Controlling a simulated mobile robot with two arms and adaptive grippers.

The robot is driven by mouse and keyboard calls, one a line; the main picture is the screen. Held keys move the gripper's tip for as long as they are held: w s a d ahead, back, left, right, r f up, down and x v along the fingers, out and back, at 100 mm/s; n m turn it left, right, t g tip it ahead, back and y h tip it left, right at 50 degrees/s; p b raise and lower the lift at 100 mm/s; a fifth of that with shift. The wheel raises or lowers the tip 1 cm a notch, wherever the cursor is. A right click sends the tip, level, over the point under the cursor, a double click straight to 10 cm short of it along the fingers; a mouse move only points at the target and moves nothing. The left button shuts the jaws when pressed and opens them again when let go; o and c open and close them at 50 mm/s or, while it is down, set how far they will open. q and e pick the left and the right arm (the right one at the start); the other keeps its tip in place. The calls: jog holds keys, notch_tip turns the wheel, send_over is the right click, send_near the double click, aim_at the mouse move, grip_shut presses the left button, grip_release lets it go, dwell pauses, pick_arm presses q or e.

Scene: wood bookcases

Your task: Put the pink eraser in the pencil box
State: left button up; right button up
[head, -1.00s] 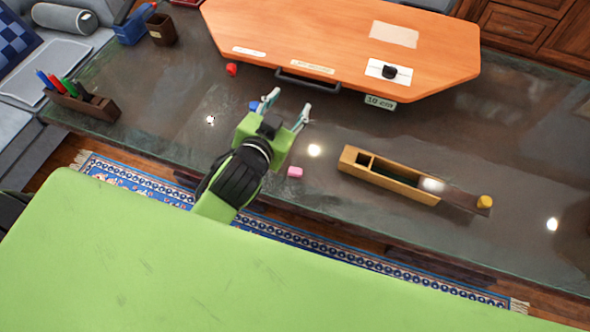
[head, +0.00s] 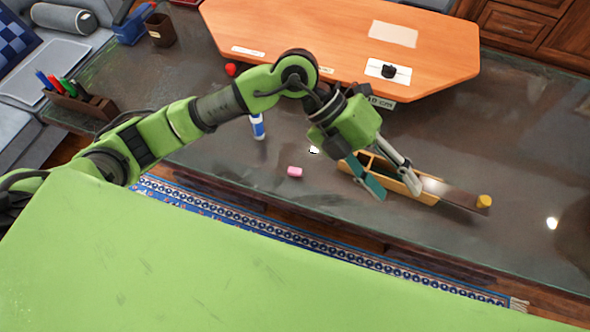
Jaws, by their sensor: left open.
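The pink eraser (head: 295,172) lies on the dark stone table top, left of the pencil box. The pencil box (head: 430,196) is a long wooden case with compartments, partly hidden by my left gripper. Its lid is slid out to the right and ends in a yellow knob (head: 484,201). My left gripper (head: 392,192) is open over the left part of the box, with nothing seen between its fingers. I cannot tell whether its fingers touch the box. The eraser is left of the gripper and apart from it. My right gripper is not in view.
An orange board (head: 345,35) with a handle lies at the back. A blue-and-white tube (head: 257,127) stands left of the gripper, and a small red thing (head: 231,69) lies behind it. A wooden pen holder (head: 88,104) stands far left. The table's right side is mostly clear.

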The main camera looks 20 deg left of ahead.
pick_arm(q)
jog(key=w+a+f+t+y, duration=0.1)
jog(key=w+a+f+y, duration=0.15)
jog(key=a, duration=0.25)
jog(key=w+a+f+y, duration=0.2)
jog(key=a+f+y, duration=0.1)
jog(key=a, duration=0.2)
jog(key=n+t+y, duration=0.2)
jog(key=y, duration=0.3)
send_over(296, 168)
jog(key=shift+h, duration=0.25)
jog(key=f+p, duration=0.1)
jog(key=f, duration=0.6)
jog(key=shift+s+f, duration=0.2)
jog(key=shift+f+p, duration=0.35)
jog(key=shift+f, duration=0.55)
notch_tip(296, 168, down, 4)
jog(key=shift+w+r+p, duration=0.1)
jog(key=shift+r+p, duration=0.1)
jog(key=shift+p, duration=0.65)
jog(key=shift+f, duration=0.45)
jog(key=c, duration=1)
jog(key=shift+r, duration=0.1)
